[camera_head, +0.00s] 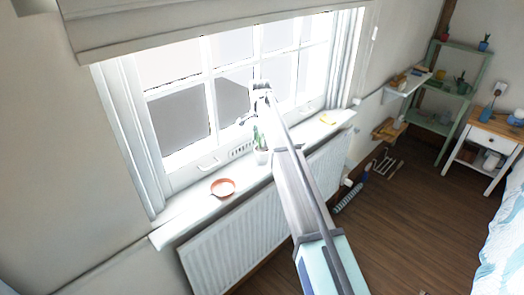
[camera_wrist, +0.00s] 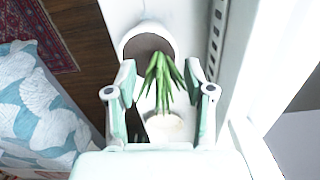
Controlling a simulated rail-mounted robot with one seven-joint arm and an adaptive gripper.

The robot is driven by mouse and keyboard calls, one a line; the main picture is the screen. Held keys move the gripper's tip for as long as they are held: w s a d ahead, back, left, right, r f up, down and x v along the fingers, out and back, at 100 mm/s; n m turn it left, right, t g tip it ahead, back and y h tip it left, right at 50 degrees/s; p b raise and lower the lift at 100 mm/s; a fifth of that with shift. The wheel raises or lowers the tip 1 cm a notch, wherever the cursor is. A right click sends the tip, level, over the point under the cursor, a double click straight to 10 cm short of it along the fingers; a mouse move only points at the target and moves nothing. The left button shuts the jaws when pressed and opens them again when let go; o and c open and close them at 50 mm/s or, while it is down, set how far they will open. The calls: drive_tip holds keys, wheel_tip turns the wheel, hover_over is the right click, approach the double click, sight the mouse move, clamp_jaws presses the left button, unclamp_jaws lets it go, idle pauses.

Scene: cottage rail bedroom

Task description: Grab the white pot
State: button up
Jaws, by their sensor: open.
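A white pot (camera_head: 261,157) with a green spiky plant (camera_head: 257,138) stands on the windowsill, partly hidden by my arm. In the wrist view a white round pot rim (camera_wrist: 126,48) with brown inside shows just beyond the fingertips, and green leaves (camera_wrist: 162,80) hang between the fingers. My gripper (camera_wrist: 160,75) is open, with one finger on either side of the leaves. Nothing is visibly clamped. In the head view my gripper (camera_head: 247,118) is above the sill, near the plant. A pale round shape (camera_wrist: 165,126) lies lower between the fingers; I cannot tell what it is.
The window frame (camera_head: 212,105) is close behind. A radiator (camera_head: 235,240) is below. Shelves, a side table and a bed stand at the right.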

drive_tip(key=shift+f, duration=0.65)
clamp_jaws()
